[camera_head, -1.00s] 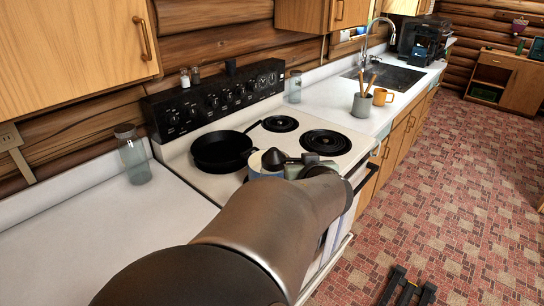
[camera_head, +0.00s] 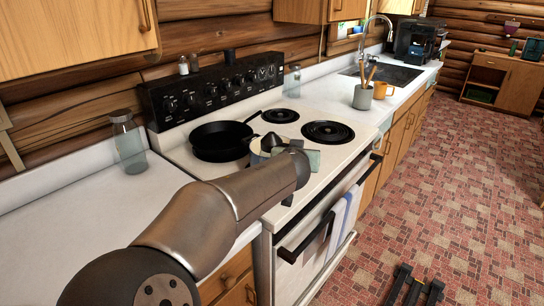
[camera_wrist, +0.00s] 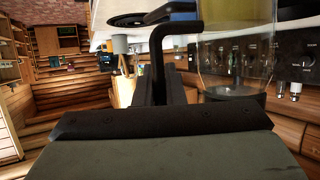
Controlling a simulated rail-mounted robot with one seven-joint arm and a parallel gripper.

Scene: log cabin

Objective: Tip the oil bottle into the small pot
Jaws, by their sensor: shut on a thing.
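My gripper (camera_head: 287,150) is over the near left part of the stove top. In the wrist view its dark jaws (camera_wrist: 160,92) are shut on the black handle (camera_wrist: 158,50) of the oil bottle. The bottle's clear glass body (camera_wrist: 235,45) hangs beside the handle, with a dark conical top. That dark top (camera_head: 270,142) also shows in the head view, pointing up, so the bottle looks roughly upright. A small cream-coloured pot (camera_head: 257,152) shows just left of the top, mostly hidden by my arm and the bottle. I cannot tell whether they touch.
A black skillet (camera_head: 220,142) stands on the stove (camera_head: 345,148) behind and left of the pot. A glass jar (camera_head: 128,143) stands on the left counter. The right burners are bare.

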